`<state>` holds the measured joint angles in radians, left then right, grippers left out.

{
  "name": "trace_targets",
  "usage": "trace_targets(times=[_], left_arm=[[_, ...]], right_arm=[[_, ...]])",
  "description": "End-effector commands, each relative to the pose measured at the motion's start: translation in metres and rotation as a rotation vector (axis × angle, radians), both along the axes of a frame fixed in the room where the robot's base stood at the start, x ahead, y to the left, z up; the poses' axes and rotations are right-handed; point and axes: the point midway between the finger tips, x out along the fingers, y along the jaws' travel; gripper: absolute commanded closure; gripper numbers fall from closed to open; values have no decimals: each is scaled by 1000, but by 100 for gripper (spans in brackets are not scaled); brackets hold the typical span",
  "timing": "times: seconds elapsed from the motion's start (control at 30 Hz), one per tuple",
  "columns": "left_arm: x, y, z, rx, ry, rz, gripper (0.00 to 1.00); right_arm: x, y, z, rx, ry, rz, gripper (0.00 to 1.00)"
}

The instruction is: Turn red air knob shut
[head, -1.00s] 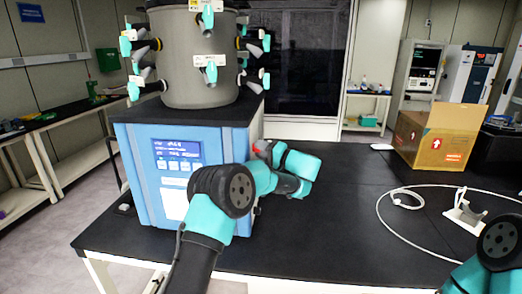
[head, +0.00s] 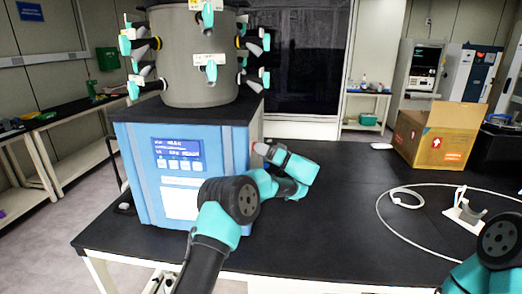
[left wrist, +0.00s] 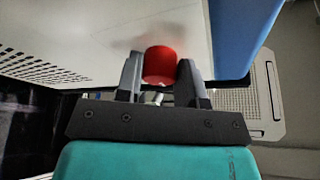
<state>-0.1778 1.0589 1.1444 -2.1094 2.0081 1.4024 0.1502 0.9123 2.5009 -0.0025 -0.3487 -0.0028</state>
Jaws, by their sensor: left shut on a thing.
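The red air knob (left wrist: 160,65) sits on the pale side panel of the freeze dryer (left wrist: 95,30) in the left wrist view. My left gripper (left wrist: 158,78) is shut on the knob, with one dark finger on each side of it. In the head view the freeze dryer is a blue box (head: 145,170) with a screen and a grey drum on top.
The drum (head: 195,60) carries several turquoise-handled valves. A white hose (head: 385,215) and a small white holder (head: 463,213) lie on the black bench at the right. A cardboard box (head: 435,135) stands farther back. The bench between is clear.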

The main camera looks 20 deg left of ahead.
Motion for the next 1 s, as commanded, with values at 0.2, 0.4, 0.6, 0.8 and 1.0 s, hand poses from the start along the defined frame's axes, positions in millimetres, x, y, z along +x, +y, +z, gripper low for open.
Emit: trace_targets(times=[0.2, 0.4, 0.6, 0.8, 1.0], left_arm=[[0, 0, 0, 0, -5, -1, 88], [0, 0, 0, 0, -4, -1, 60], [0, 0, 0, 0, -4, -1, 41], [0, 0, 0, 0, -3, 0, 39], [2, -9, -1, 0, -3, -8, 39]], right_arm=[[0, 0, 0, 0, 0, 0, 100], [0, 0, 0, 0, 0, 0, 100], [0, 0, 0, 0, 0, 0, 100], [0, 0, 0, 0, 0, 0, 100], [0, 0, 0, 0, 0, 0, 100]])
